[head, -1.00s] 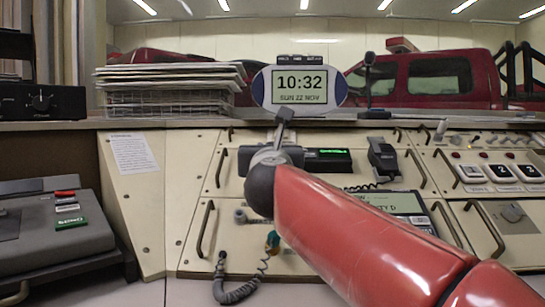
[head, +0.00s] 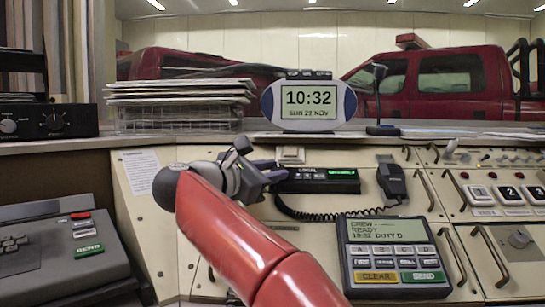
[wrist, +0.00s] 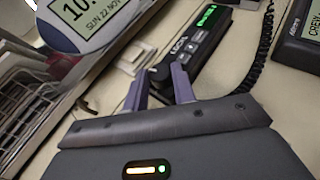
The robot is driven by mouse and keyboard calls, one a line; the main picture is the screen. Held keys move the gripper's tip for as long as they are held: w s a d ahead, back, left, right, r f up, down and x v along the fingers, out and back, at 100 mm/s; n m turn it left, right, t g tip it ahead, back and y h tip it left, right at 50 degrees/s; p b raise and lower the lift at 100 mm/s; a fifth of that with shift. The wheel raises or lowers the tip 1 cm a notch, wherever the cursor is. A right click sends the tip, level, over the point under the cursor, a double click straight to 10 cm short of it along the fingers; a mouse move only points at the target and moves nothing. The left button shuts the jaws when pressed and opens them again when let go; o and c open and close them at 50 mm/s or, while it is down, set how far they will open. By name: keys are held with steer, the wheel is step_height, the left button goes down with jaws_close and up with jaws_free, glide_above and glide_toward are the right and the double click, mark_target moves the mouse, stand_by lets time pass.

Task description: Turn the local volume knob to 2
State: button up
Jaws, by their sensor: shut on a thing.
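The local radio unit (head: 330,174), a black box with a lit green display, is on the cream console panel. It also shows in the wrist view (wrist: 208,42). The dark local volume knob (wrist: 160,73) is at the unit's near end in the wrist view. My gripper (wrist: 160,86) has its two purple fingers shut on this knob, one on each side. In the head view my gripper (head: 272,170) reaches the unit's left end, and the knob cannot be made out there. The knob's pointer and scale are not readable.
A white switch plate (head: 290,155) is just behind the unit. A handset (head: 391,181) with a coiled cord hangs to the right, above a keypad terminal (head: 396,255). The clock (head: 308,101) and wire paper tray (head: 178,120) stand on the ledge behind.

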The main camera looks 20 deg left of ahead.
steer(key=shift+a+r+m+g+h+p, duration=0.25)
steer(key=shift+m+g+h+p, duration=0.3)
steer(key=shift+m+p, duration=0.3)
steer(key=shift+d+f+g+h+p, duration=0.1)
steer(key=shift+f+g+h+p, duration=0.05)
steer(key=shift+g+h+p, duration=0.2)
steer(key=shift+w, duration=0.1)
steer(key=o, duration=1)
steer(key=v, duration=0.8)
steer(key=shift+d, duration=0.1)
